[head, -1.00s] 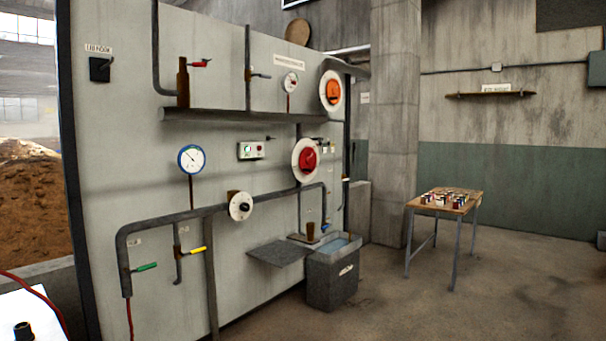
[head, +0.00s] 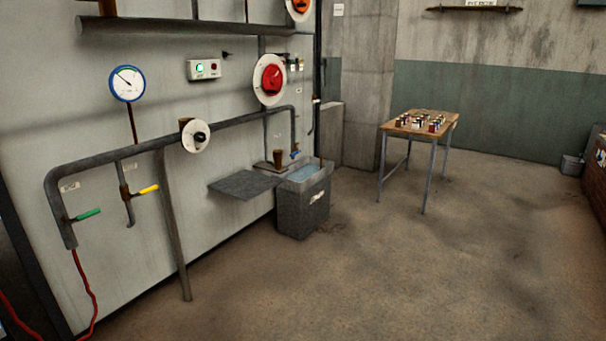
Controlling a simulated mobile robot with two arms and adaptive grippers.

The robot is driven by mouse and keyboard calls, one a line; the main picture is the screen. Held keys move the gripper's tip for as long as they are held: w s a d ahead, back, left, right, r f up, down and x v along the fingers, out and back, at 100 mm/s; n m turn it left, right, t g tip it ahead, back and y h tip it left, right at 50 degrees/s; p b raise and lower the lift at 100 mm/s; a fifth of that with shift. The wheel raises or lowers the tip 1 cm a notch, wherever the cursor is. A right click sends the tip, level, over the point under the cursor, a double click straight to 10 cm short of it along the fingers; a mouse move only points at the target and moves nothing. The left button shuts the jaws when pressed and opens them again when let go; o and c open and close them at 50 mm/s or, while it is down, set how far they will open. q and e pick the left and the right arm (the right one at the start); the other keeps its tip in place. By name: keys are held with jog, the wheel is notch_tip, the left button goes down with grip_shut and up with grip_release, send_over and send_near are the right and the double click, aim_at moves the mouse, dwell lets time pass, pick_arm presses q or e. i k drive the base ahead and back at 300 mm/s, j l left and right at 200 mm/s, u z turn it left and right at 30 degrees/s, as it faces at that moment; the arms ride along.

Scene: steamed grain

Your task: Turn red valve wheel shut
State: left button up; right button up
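The red valve wheel (head: 271,79) is a red disc on a round white plate on the grey wall panel. It sits right of a small box with indicator lights (head: 203,69) and above the bent grey pipe (head: 235,124). How far the wheel is turned cannot be told at this size. Neither of my grippers is in the head view, and nothing touches the wheel.
A grey bin with water (head: 303,205) and a grey shelf plate (head: 245,185) stick out below the wheel. A wooden table (head: 422,124) with small items stands to the right. A red hose (head: 88,290) hangs at lower left. The middle floor is clear.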

aim_at(271, 78)
jog(key=i, duration=2)
jog(key=l+z, duration=0.05)
jog(key=l, duration=0.05)
